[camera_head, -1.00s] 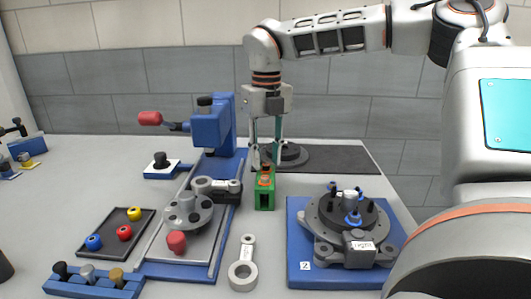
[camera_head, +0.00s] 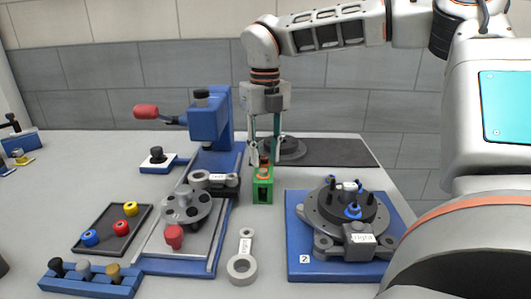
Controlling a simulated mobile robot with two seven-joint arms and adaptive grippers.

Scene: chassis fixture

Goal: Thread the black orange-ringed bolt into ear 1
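The black orange-ringed bolt (camera_head: 264,162) stands upright in the top of a green block (camera_head: 263,190) in the middle of the table. My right gripper (camera_head: 266,158) points down over it, with one finger on each side of the bolt. The fingers look spread, with gaps to the bolt. The round dark chassis (camera_head: 318,218) sits on a blue base plate (camera_head: 300,235) at the right, with a blue-ringed bolt (camera_head: 353,211) and black posts on it. I cannot tell which of its ears is ear 1. My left gripper is out of view.
A blue clamp stand (camera_head: 208,122) with a red handle (camera_head: 147,111) stands left of the green block. A grey ring-ended link (camera_head: 242,266) lies between the fixtures. A tray of coloured rings (camera_head: 117,243) and a blue bolt rack (camera_head: 90,284) are front left.

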